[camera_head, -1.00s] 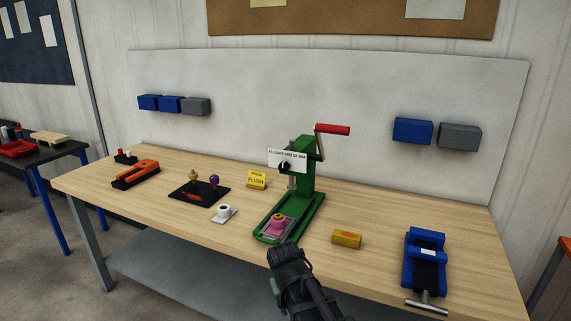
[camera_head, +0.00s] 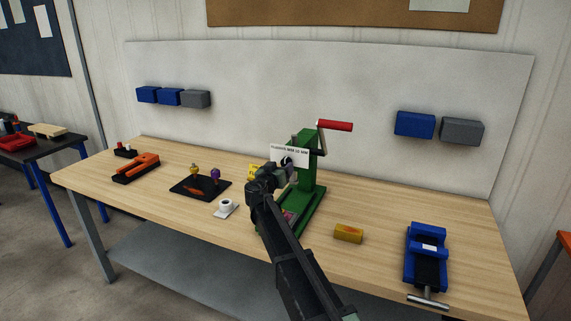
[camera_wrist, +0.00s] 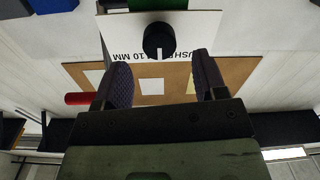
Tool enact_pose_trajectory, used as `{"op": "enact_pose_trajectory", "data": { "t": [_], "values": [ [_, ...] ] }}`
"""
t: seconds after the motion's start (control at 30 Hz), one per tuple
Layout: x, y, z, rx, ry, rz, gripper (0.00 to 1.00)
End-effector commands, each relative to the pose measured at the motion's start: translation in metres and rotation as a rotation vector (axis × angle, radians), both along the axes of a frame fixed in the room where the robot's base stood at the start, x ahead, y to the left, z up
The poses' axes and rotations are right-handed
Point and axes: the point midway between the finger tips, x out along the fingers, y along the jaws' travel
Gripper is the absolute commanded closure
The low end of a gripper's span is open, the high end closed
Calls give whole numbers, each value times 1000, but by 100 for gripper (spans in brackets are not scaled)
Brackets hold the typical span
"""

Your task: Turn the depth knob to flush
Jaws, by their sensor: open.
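The black depth knob (camera_head: 287,161) sits on a white scale plate (camera_head: 302,155) on the green press (camera_head: 311,185). The wrist view is upside down and shows the round knob (camera_wrist: 159,38) with a white line pointing down in the picture, toward the middle of the text row. The plate (camera_wrist: 215,30) reads FLUSH at the right and 10 MM at the left; the knob covers the middle. My gripper (camera_wrist: 162,72) is open, its two fingers on either side of the knob's line and seemingly short of it. In the head view my gripper (camera_head: 274,170) is close in front of the plate.
A red-handled crank (camera_head: 335,125) sticks out at the press top.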

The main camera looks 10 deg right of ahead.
Motion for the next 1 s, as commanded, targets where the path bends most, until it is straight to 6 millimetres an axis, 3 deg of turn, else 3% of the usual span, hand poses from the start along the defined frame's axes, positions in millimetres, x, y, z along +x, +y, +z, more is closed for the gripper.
{"op": "enact_pose_trajectory", "data": {
  "t": [0.03, 0.2, 0.53, 0.83, 1.0],
  "values": [
    [13, -6, 0, 0, 0, -2, 35],
    [37, -22, 0, 0, 1, -1, 35],
    [42, -26, 0, 0, 1, 0, 35],
    [41, -26, 0, 0, 1, 0, 81],
    [41, -26, 0, -4, 3, 0, 84]
  ]
}}
